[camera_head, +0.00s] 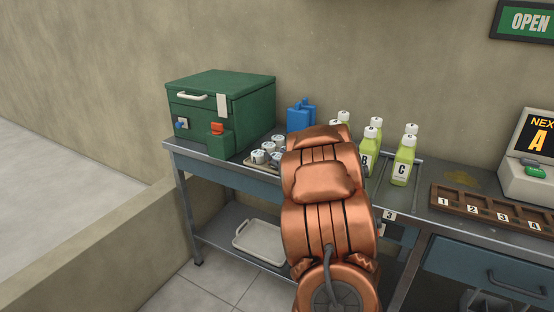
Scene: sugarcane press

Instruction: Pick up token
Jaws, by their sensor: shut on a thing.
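Several small round white pieces with dark marks (258,156) sit in a tray (246,161) on the table, right of the green box; I cannot tell whether these are the tokens. My copper arm rises from the bottom centre and reaches over the table, covering part of its middle. My gripper is hidden behind the arm, so its fingers and anything in them do not show. No token can be made out for certain.
A green box (215,105) stands at the table's left end. A brown numbered rack (480,205) and a screen unit (528,165) are at right. A white tray (259,243) lies below.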

